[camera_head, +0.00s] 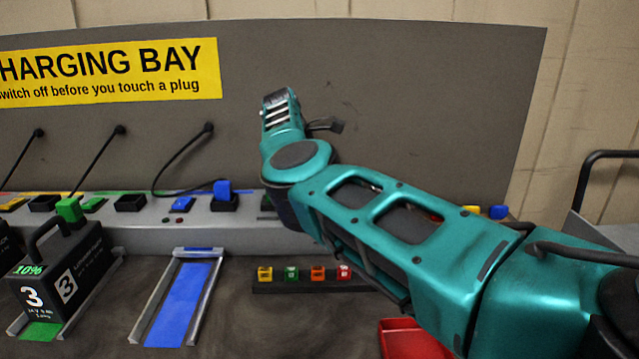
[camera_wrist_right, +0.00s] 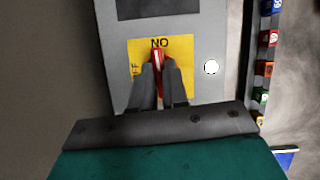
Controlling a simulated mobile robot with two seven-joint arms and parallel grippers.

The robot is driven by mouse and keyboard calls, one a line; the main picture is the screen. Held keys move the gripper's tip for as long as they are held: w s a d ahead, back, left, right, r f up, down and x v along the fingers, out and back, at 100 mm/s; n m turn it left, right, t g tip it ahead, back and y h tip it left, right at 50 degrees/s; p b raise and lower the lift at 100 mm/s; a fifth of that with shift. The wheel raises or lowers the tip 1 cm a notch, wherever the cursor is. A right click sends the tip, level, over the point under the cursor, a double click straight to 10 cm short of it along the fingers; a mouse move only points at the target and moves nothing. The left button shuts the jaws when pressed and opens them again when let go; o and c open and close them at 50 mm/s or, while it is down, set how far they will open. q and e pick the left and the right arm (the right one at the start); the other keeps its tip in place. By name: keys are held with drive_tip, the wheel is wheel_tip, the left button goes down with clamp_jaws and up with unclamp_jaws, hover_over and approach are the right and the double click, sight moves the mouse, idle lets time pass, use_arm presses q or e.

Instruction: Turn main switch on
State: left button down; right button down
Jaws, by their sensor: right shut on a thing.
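In the right wrist view, the red lever of the main switch (camera_wrist_right: 158,58) stands between the fingers of my right gripper (camera_wrist_right: 160,75), which is shut on it. The lever lies about upright in that picture, with its top end just under the upside-down ON lettering on the yellow label (camera_wrist_right: 188,48). The OFF lettering at the label's left is partly covered by a finger. A round white light (camera_wrist_right: 211,67) sits beside the label. In the head view my right arm hides the switch and its gripper's fingertips. My left gripper is not in view.
A black battery pack (camera_head: 68,262) stands at the left with a green plug on top. A blue-floored bay (camera_head: 180,300) beside it is empty. A rack of small coloured blocks (camera_head: 300,288) and a red tray (camera_head: 412,342) lie near my arm. Cables hang from the back panel (camera_head: 400,70).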

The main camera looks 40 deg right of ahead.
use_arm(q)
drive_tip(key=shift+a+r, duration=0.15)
use_arm(e)
drive_tip(key=shift+m, duration=0.6)
drive_tip(key=c, duration=1.1)
unclamp_jaws()
drive_tip(key=shift+c, duration=0.2)
drive_tip(key=shift+r, duration=0.15)
